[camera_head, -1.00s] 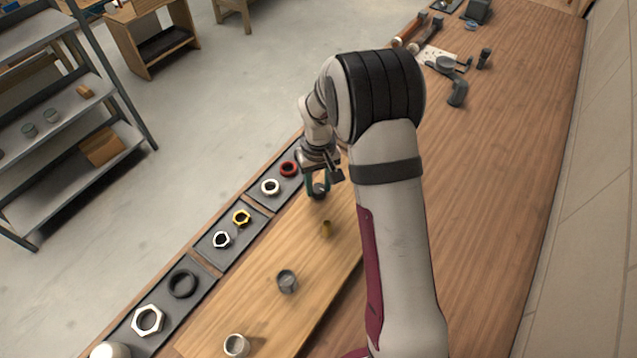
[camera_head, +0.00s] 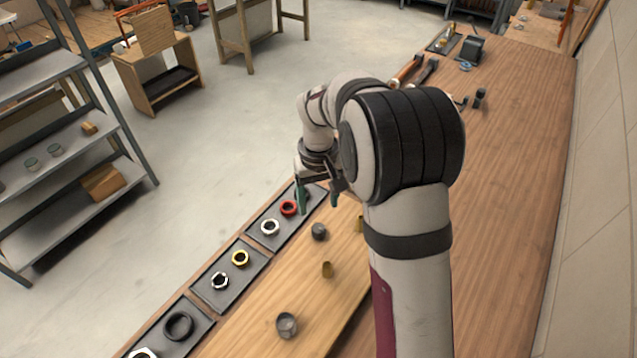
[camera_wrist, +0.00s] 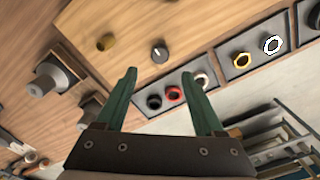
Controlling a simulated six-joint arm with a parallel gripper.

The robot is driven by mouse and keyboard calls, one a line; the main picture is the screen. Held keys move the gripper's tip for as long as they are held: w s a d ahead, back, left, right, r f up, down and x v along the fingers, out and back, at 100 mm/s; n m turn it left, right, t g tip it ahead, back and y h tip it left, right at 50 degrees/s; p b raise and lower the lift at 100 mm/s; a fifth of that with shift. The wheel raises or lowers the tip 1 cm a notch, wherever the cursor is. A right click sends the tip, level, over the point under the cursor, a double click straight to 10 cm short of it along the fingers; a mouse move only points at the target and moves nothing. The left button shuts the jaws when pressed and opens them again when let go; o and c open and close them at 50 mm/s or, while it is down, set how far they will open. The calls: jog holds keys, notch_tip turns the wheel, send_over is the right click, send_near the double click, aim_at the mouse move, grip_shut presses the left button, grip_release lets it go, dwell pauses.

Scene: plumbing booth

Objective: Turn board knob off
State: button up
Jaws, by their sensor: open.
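The board (camera_head: 300,292) is a light wood panel lying on the bench. A small dark round knob (camera_head: 319,231) stands on it near the trays. In the wrist view the knob (camera_wrist: 160,53) shows a white pointer line on its top and lies a little beyond the fingertips, in line with the gap between them. My gripper (camera_head: 319,203) has green fingers spread apart. It is empty and clear of the knob, beside the red ring in the head view. The wrist view shows both fingers (camera_wrist: 158,74) with nothing between their tips.
Grey trays along the board's edge hold a red ring (camera_head: 289,208), a white ring (camera_head: 270,227), a yellow nut (camera_head: 240,258) and a black ring (camera_head: 179,325). A brass fitting (camera_head: 327,269) and a grey fitting (camera_head: 287,325) stand on the board. The bench's right side (camera_head: 520,200) is clear.

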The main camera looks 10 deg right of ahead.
notch_tip(320, 180, up, 7)
dwell(0.4)
jog(key=s+a+r+m+y, duration=0.1)
jog(key=s+m, duration=0.6)
jog(key=s, duration=2.2)
jog(key=shift+s+a+r+y, duration=0.15)
jog(key=shift+s+a+y, duration=0.15)
jog(key=shift+a+y, duration=0.15)
